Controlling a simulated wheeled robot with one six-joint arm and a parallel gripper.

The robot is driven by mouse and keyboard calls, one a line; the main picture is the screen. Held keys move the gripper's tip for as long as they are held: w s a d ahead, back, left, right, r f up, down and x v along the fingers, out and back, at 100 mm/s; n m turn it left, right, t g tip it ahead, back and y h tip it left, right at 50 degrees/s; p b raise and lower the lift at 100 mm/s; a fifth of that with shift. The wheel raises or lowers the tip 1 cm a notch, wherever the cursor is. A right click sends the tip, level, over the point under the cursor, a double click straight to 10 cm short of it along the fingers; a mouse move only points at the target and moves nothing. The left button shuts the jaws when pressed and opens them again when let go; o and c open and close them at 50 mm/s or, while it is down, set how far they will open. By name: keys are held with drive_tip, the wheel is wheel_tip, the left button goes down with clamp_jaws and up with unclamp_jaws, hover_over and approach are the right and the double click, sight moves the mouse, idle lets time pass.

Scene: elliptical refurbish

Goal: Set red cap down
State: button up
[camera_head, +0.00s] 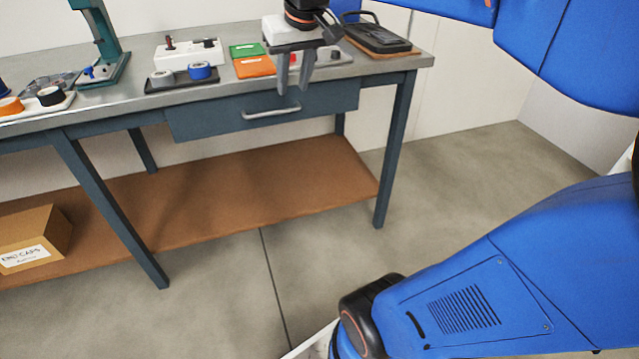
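My gripper (294,86) hangs in front of the right part of the workbench top, fingers pointing down. Its two grey fingers stand apart, and I see nothing clearly held between the tips. A small red piece (294,58) shows between the upper fingers and may be the red cap. It appears to lie behind the fingers, at a pale block (326,56) on the bench. The fingers hide part of it, so I cannot tell its full shape or what it rests on.
The workbench (225,85) has a drawer (265,108) under its front edge. Green (244,49) and orange (254,67) flat pieces lie left of my gripper. A tray (172,86) with grey and blue rings, a green press (103,45) and a black case (378,37) stand nearby.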

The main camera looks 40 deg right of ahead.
drive_tip(key=s+a+f, duration=0.2)
drive_tip(key=s+f, duration=0.6)
drive_tip(key=s+a+f+n, duration=0.1)
drive_tip(key=s+a+f, duration=0.2)
drive_tip(key=s+f, duration=0.6)
drive_tip(key=shift+s+a+f+n+y, duration=0.2)
drive_tip(key=shift+s+a+n+y, duration=0.1)
